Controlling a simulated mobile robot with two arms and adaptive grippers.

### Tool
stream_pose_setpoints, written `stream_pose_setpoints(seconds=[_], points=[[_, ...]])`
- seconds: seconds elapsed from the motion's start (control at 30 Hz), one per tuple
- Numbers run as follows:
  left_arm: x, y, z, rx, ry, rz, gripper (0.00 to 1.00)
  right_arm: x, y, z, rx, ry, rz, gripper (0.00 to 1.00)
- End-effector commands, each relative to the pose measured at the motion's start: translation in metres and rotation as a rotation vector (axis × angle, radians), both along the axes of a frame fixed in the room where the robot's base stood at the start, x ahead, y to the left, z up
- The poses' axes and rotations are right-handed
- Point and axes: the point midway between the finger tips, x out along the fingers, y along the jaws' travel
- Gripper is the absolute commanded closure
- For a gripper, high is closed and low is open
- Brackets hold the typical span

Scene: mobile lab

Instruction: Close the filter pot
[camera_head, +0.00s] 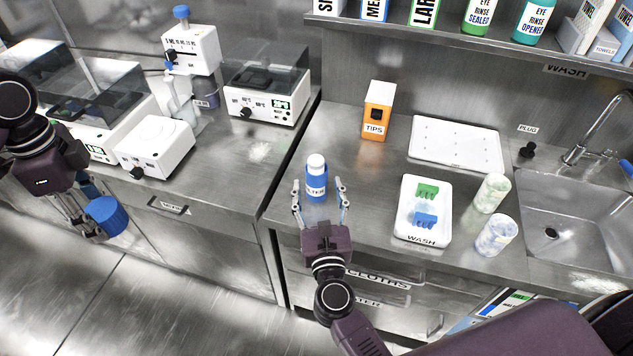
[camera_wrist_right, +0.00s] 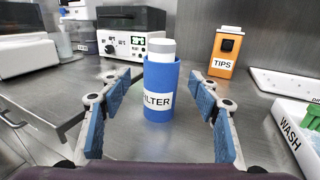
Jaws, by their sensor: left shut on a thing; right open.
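The filter pot (camera_head: 316,184) stands upright on the steel counter, a blue cylinder with a white insert rising out of its open top. In the right wrist view the filter pot (camera_wrist_right: 160,92) shows its FILTER label. My right gripper (camera_head: 319,198) is open, with its blue-padded fingers on either side of the pot and a visible gap to each. My left gripper (camera_head: 84,216) is shut on a blue round lid (camera_head: 106,215), far left of the pot, held out over the floor in front of the left counter.
An orange TIPS box (camera_head: 378,110) stands behind the pot. A white WASH tray (camera_head: 407,226) with green and blue racks lies to the right, beside two patterned cups (camera_head: 491,193). A sink (camera_head: 575,205) is far right. White instruments (camera_head: 156,146) stand on the left counter.

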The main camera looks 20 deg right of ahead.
Motion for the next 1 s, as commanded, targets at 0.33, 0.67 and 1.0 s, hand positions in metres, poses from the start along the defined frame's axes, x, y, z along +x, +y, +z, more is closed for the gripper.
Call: stream_pose_setpoints(seconds=[0.33, 0.67, 1.0], points=[[0.0, 0.0, 0.012, 0.0, 0.0, 0.0, 0.73, 0.042, -0.011, -0.003, -0.001, -0.001, -0.001, 0.44], [0.0, 0.0, 0.012, 0.0, 0.0, 0.0, 0.73, 0.05, -0.012, -0.005, 0.0, 0.0, -0.001, 0.44], [0.0, 0.0, 0.012, 0.0, 0.0, 0.0, 0.73, 0.05, -0.012, -0.005, 0.0, 0.0, 0.0, 0.66]])
